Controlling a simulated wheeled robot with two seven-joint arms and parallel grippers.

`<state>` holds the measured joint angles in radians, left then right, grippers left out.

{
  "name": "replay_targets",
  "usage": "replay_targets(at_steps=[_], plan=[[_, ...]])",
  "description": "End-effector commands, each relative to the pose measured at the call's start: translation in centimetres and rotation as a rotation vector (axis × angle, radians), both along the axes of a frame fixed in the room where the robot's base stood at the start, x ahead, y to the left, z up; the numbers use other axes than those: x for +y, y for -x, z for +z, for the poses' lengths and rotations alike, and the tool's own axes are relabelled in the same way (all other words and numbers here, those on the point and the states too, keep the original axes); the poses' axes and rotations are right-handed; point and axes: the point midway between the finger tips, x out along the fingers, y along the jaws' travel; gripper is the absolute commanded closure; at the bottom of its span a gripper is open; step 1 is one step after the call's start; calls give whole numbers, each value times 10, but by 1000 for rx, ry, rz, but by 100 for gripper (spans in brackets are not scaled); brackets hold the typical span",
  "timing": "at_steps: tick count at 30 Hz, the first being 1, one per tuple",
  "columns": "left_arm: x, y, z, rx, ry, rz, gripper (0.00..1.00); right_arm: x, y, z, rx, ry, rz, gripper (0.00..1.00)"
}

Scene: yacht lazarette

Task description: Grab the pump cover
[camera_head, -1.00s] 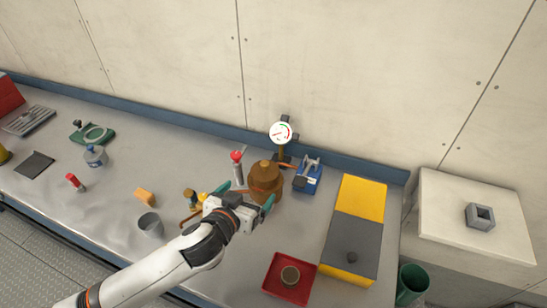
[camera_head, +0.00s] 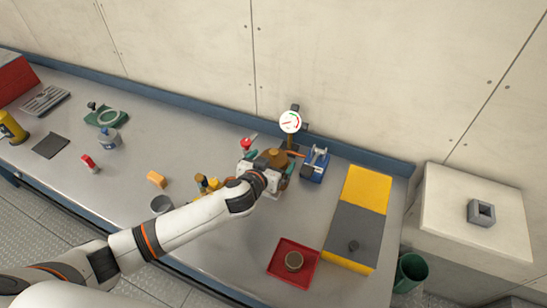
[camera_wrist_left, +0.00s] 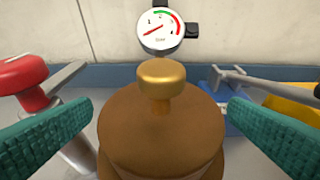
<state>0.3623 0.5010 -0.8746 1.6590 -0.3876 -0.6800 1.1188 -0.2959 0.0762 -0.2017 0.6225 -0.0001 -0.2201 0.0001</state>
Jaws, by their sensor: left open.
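The brown, rounded cover with a brass knob, which I take to be the pump cover (camera_head: 274,158), stands on the metal bench below a round gauge. In the left wrist view the cover (camera_wrist_left: 160,128) fills the lower middle, its knob pointing up. My left gripper (camera_head: 267,167) is at the cover, and its wrist hides the cover's lower front. In the left wrist view the gripper (camera_wrist_left: 160,112) is open, with one teal finger on each side of the cover. Gaps show between the fingertips and the cover's upper part. My right gripper is not in view.
A red-handled valve (camera_wrist_left: 28,80) stands close left of the cover, and a blue tool (camera_head: 315,163) close right. The gauge (camera_head: 290,121) rises behind. A red tray (camera_head: 293,263) and a yellow-and-grey box (camera_head: 353,237) are to the right. The bench's left middle is mostly clear.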

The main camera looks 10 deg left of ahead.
Motion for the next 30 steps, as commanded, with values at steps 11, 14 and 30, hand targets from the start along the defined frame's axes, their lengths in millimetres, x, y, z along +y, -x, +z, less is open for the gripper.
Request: replay_targets(at_steps=[11,14,30], plan=[[-3,-15,-7,0,0,-1,2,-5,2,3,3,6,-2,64],[-3,-15,-7,0,0,-1,8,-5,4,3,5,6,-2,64],[-3,-15,-4,-2,2,-1,57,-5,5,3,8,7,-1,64]])
